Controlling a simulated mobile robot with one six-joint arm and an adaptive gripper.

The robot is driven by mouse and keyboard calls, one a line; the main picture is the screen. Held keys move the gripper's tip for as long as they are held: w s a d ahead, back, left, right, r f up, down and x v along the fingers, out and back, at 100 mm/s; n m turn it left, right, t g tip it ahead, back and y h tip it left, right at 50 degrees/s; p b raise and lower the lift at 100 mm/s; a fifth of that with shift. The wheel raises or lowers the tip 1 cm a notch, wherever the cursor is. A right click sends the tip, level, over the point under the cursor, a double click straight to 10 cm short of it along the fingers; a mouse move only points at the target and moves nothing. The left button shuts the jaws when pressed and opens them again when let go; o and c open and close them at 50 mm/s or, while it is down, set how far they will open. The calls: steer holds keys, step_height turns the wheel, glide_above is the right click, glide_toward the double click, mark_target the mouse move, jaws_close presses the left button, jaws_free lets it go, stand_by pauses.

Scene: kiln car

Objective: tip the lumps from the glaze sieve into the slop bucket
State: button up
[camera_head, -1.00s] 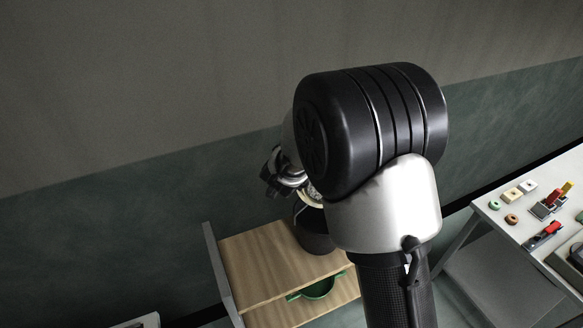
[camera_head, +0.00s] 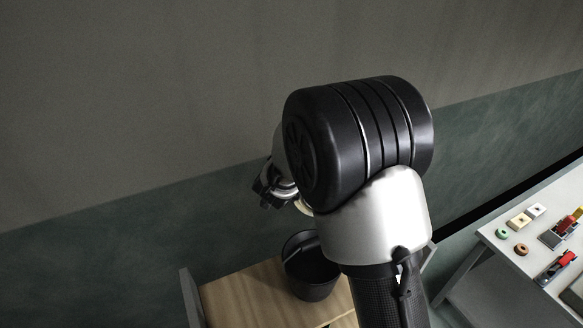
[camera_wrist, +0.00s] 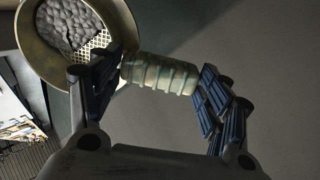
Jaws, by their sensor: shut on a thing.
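My gripper (camera_wrist: 160,82) is shut on the ribbed, pale handle of the glaze sieve (camera_wrist: 127,24). In the wrist view the sieve has a round tan rim. A grey, cracked mass of lumps (camera_wrist: 68,22) lies against its mesh, part of which shows bare. In the head view my gripper (camera_head: 272,186) is left of my large black arm joint, and only a small cream bit of the sieve (camera_head: 303,206) shows. The black slop bucket (camera_head: 308,284) stands upright on a wooden surface, below and slightly right of the gripper. My arm hides the bucket's right edge.
The wooden stand (camera_head: 245,300) has bare room left of the bucket and a grey side panel (camera_head: 190,298). A pale table (camera_head: 520,268) at the right holds several small blocks, rings and red tools. A wall rises behind.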

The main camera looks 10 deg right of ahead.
steer(key=f, duration=0.1)
steer(key=f+b, duration=0.2)
steer(key=shift+w+d+f, duration=0.1)
steer(key=shift+w, duration=0.15)
steer(key=b, duration=0.2)
steer(key=s+t+b, duration=0.1)
steer(key=b, duration=0.1)
steer(key=shift+s+r, duration=0.15)
steer(key=shift+r, duration=0.1)
steer(key=shift+s+a+b, duration=0.1)
steer(key=shift+a+b, duration=0.1)
steer(key=shift+b, duration=0.3)
steer(key=s+t+b, duration=0.1)
steer(key=b, duration=0.1)
steer(key=s+t+b, duration=0.1)
steer(key=b, duration=0.2)
steer(key=shift+a+r+h, duration=0.2)
steer(key=shift+r+h, duration=0.2)
steer(key=b, duration=0.2)
steer(key=shift+s+b, duration=0.3)
steer(key=shift+s, duration=0.1)
steer(key=shift+s+a+f+t+h+b, duration=0.15)
steer(key=shift+s+t+b, duration=0.45)
steer(key=shift+b, duration=1.2)
steer(key=shift+s+a+r+t+h+b, duration=0.15)
steer(key=shift+s+t+b, duration=0.4)
steer(key=shift+b, duration=1.2)
